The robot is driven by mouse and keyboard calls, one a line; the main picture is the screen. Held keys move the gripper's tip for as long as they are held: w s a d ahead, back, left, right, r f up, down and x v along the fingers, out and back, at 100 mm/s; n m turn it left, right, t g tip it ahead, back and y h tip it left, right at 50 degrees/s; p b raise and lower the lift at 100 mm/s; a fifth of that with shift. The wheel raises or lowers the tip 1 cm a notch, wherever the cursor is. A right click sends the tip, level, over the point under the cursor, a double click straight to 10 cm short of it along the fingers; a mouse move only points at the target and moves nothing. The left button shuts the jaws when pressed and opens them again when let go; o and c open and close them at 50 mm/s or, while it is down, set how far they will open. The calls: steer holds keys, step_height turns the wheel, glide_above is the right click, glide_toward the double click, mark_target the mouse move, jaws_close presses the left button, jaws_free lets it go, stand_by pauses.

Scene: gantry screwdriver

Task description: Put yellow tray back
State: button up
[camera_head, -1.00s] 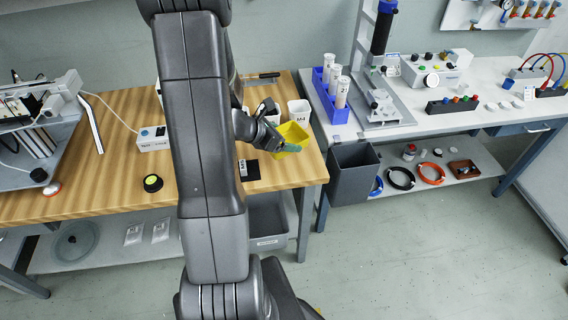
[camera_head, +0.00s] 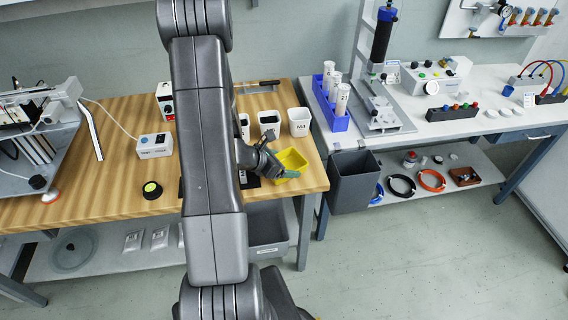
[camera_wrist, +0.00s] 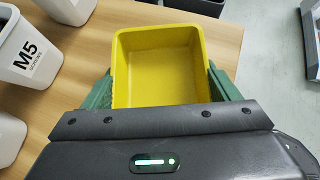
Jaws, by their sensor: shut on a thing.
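The yellow tray (camera_head: 292,161) is at the right end of the wooden workbench, near its front corner. It also shows in the wrist view (camera_wrist: 168,75), upright and empty inside, between the two green fingers. My gripper (camera_head: 283,168) is shut on the yellow tray, one finger at each side wall. In the wrist view my gripper (camera_wrist: 164,88) spans the tray's near part. I cannot tell whether the tray's bottom touches the bench or hangs just above it.
White bins stand behind the tray on the wooden bench (camera_head: 100,190), one marked M4 (camera_head: 299,122). A white M5 bin (camera_wrist: 28,50) is close at left in the wrist view. A dark grey bin (camera_head: 352,182) hangs at right, past the bench edge.

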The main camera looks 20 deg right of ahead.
steer(key=shift+f, duration=0.15)
steer(key=o, duration=1)
steer(key=shift+r, duration=0.2)
steer(key=v, duration=1.2)
